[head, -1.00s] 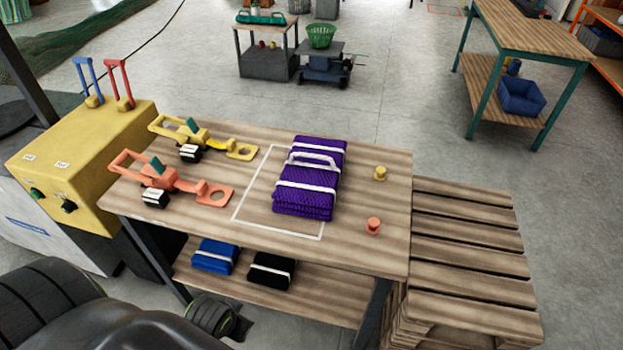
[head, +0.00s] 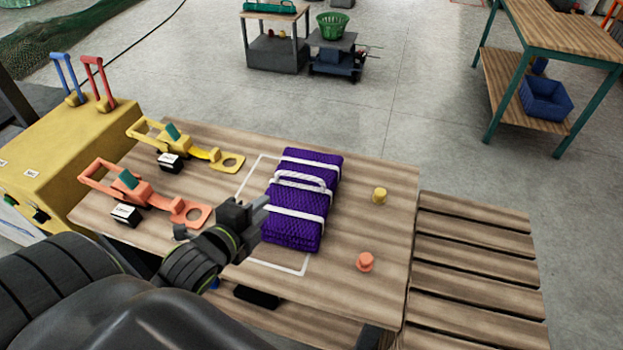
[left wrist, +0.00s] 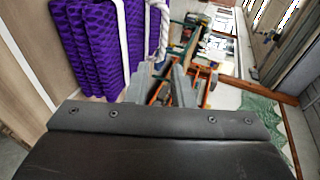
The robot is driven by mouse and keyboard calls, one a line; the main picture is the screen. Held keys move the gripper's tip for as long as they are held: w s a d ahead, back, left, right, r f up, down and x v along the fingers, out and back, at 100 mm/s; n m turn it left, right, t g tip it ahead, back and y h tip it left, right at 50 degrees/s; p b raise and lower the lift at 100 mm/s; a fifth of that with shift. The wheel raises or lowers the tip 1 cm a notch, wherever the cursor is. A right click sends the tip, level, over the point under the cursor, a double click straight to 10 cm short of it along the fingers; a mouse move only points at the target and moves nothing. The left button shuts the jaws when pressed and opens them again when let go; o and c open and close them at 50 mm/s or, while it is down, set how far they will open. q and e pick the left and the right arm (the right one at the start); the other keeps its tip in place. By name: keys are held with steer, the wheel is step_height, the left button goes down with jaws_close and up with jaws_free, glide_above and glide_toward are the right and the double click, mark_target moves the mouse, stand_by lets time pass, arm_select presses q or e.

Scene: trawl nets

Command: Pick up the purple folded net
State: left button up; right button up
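The purple folded net (head: 302,200) lies on the wooden table (head: 345,270), inside a white outlined rectangle. White bands cross it and a white handle strap is on top. My left gripper (head: 262,211) is just left of the net's near left part in the head view. Its fingers are apart with nothing between them. In the left wrist view the net (left wrist: 90,45) fills the upper left, beside the open fingers of my left gripper (left wrist: 160,78). My right gripper is not in view.
Yellow (head: 205,154) and orange (head: 150,198) lever tools lie on the table's left side. A yellow knob (head: 379,195) and an orange knob (head: 366,262) stand right of the net. A slatted pallet stack (head: 475,265) adjoins the right edge.

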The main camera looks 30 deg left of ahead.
arm_select(q)
glide_toward(298, 178)
steer(key=p+x, duration=0.1)
steer(key=x, duration=0.4)
steer(key=shift+w+a+f, duration=0.1)
steer(key=shift+f, duration=0.05)
steer(key=p+x, duration=0.1)
steer(key=x, duration=0.3)
steer(key=shift+w, duration=0.1)
steer(key=shift+w+f, duration=0.1)
steer(key=shift+w, duration=0.5)
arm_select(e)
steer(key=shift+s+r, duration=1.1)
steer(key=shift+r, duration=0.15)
arm_select(q)
jaws_close()
